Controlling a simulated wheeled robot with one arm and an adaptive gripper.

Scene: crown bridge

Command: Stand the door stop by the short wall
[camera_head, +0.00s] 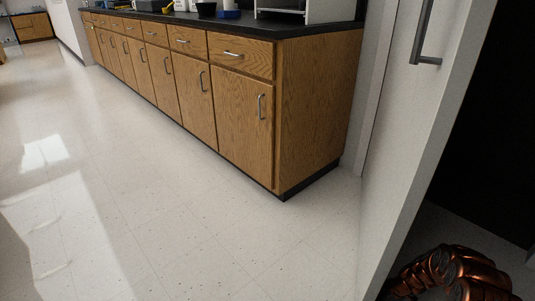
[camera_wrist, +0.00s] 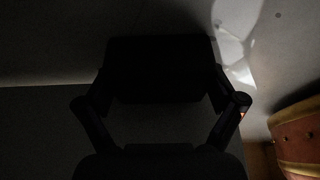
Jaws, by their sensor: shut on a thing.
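In the wrist view my gripper (camera_wrist: 160,84) shows as a dark silhouette with its two fingers on either side of a dark, broad block (camera_wrist: 160,60). It is shut on this block, which I take to be the door stop. The block's far edge is straight, but the light is too dim to show its colour or shape well. I cannot tell whether the block touches the floor or a wall. In the head view I make out neither the block nor the gripper's fingers. I cannot tell which surface is the short wall.
A white door (camera_head: 405,110) with a dark handle (camera_head: 425,52) stands at the right in the head view. Wooden cabinets (camera_head: 310,115) with a black top run along the back. Open floor (camera_head: 170,200) lies left. An orange-brown curved thing (camera_wrist: 298,140) shows at right in the wrist view.

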